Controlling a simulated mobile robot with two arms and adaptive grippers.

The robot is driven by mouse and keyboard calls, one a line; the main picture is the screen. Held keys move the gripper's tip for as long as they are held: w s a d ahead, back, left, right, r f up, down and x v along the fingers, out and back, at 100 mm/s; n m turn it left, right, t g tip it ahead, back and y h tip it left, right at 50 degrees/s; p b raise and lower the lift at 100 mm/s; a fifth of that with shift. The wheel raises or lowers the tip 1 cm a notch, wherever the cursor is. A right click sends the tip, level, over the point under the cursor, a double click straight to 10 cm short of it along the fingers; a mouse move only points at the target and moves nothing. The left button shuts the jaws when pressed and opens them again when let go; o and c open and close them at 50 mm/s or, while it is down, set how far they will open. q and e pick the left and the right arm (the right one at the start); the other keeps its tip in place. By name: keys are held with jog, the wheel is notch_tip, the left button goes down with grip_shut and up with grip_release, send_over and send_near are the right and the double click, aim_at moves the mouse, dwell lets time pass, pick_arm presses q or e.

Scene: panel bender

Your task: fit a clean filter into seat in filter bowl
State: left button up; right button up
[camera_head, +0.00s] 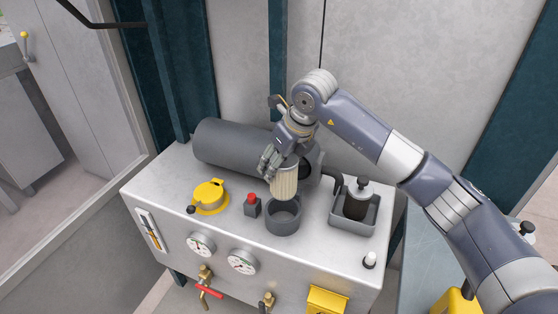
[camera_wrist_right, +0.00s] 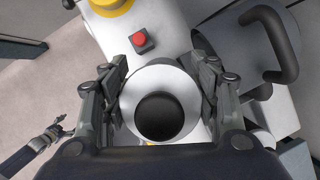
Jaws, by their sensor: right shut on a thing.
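The clean filter (camera_head: 284,184) is a cream pleated cylinder, held upright. My right gripper (camera_head: 270,160) is shut on its upper part. The filter bowl (camera_head: 283,222) is a dark grey open cup on the machine top. The filter's lower end overlaps the bowl's back rim in the head view and appears just above the opening; the exact gap cannot be told. In the right wrist view the filter's white end ring (camera_wrist_right: 187,88) with a dark centre lies between the fingers and hides the bowl. My left gripper (camera_wrist_right: 55,130) appears small at the lower left; its jaws are unclear.
A grey tray (camera_head: 338,222) right of the bowl holds a dark cylinder (camera_head: 355,208) under a grey knobbed lid (camera_head: 362,190). A red button (camera_head: 252,200) and a yellow cap (camera_head: 209,195) stand left. A large grey cylinder (camera_head: 228,146) lies behind.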

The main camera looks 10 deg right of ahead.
aim_at(279, 180)
jog(key=shift+w+f, duration=0.1)
jog(key=shift+f, duration=0.05)
jog(key=shift+f+b, duration=0.45)
jog(key=shift+f, duration=0.1)
pick_arm(q)
jog(key=shift+s+a+f+b, duration=0.1)
jog(key=shift+s+f+b, duration=0.05)
jog(key=shift+f+b, duration=0.3)
jog(key=shift+s+a+f+b, duration=0.15)
jog(key=shift+s+f+b, duration=0.1)
jog(key=shift+f, duration=0.3)
jog(key=shift+s+a+f+b, duration=0.1)
jog(key=shift+f+b, duration=0.25)
jog(key=shift+f, duration=0.15)
pick_arm(e)
jog(key=shift+f, duration=2.1)
pick_arm(q)
jog(key=shift+w+f+b, duration=0.1)
jog(key=shift+f+b, duration=0.2)
jog(key=shift+b, duration=0.05)
pick_arm(e)
jog(key=shift+f, duration=0.15)
jog(key=shift+f+b, duration=2.55)
jog(key=shift+f, duration=0.5)
jog(key=o, duration=1.3)
jog(key=shift+c, duration=0.2)
pick_arm(q)
notch_tip(279, 180, down, 5)
jog(key=shift+f, duration=0.1)
